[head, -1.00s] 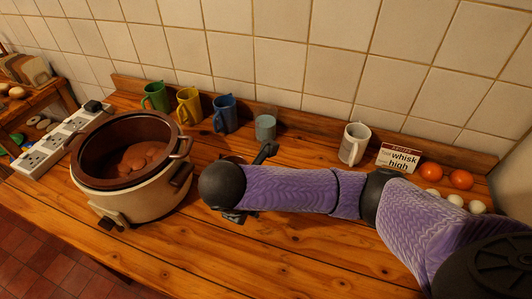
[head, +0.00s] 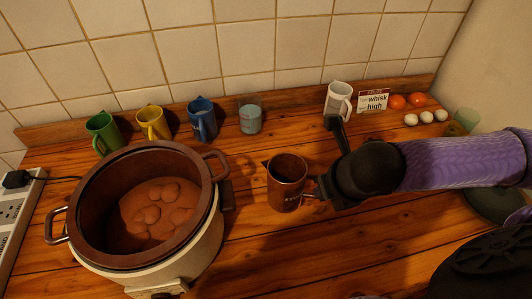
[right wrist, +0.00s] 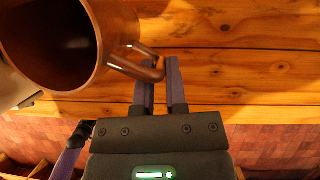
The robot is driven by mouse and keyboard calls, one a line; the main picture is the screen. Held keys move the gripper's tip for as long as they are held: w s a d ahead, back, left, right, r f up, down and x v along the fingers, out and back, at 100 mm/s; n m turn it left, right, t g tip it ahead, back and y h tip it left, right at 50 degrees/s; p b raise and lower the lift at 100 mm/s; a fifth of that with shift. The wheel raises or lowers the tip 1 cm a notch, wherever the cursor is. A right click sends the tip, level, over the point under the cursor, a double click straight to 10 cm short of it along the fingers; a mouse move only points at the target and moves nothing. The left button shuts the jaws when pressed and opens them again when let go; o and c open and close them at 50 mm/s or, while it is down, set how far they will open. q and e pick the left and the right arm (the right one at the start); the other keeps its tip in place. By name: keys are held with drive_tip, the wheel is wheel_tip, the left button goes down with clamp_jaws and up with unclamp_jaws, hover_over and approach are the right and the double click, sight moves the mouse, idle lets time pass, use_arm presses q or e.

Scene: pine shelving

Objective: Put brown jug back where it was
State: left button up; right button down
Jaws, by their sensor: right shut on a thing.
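The brown jug (head: 287,184) is upright on or just above the wooden counter, right of the big brown pot. I cannot tell whether its base touches the wood. My right gripper (head: 318,188) reaches it from the right and is shut on its handle. In the right wrist view the jug (right wrist: 50,45) is at upper left, its dark inside facing the camera. There the two fingers of my right gripper (right wrist: 160,75) close around the end of the handle. My left gripper is not seen in the head view.
The slow cooker (head: 140,220) with brown contents stands left of the jug. Green (head: 103,133), yellow (head: 153,122) and blue (head: 202,119) mugs, a grey cup (head: 250,115) and a white mug (head: 338,99) line the back. A sign (head: 373,101), oranges and eggs are at right.

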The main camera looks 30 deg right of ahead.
drive_tip(key=w+d+b, duration=0.1)
drive_tip(key=w+d, duration=0.2)
drive_tip(key=w, duration=0.6)
drive_tip(key=w+d+b, duration=0.2)
drive_tip(key=w, duration=0.8)
wheel_tip(320, 180, down, 7)
drive_tip(key=shift+f+b, duration=0.1)
drive_tip(key=shift+b, duration=1)
drive_tip(key=shift+w+d, duration=0.1)
drive_tip(key=shift+d, duration=0.05)
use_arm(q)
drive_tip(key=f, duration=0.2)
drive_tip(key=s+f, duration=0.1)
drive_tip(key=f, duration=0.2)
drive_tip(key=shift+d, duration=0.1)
use_arm(e)
drive_tip(key=c, duration=0.7)
unclamp_jaws()
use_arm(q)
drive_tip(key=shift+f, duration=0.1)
use_arm(e)
drive_tip(key=shift+o, duration=0.2)
